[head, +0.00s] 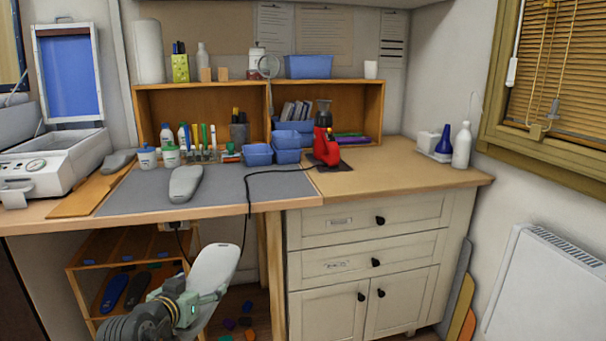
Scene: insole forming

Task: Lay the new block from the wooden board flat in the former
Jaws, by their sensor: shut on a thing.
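My gripper (198,300) is low in front of the bench, below the top's front edge. It is shut on a pale, insole-shaped block (216,268), which stands tilted up from the jaws. The former (62,165) is the white machine at the far left of the bench, well up and left of my gripper. Its lid, with a blue sheet (68,78), stands open. The inside of its tray is hard to make out. The wooden board (88,196) lies beside the former, its front part bare. A grey block (118,160) lies by its back end.
Another grey insole-shaped piece (185,183) lies on the grey mat (235,190). Blue bins (258,154), bottles and a red tool (325,147) with a black cable stand behind. The cable hangs over the front edge. A shelf with insoles (115,290) is below the bench.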

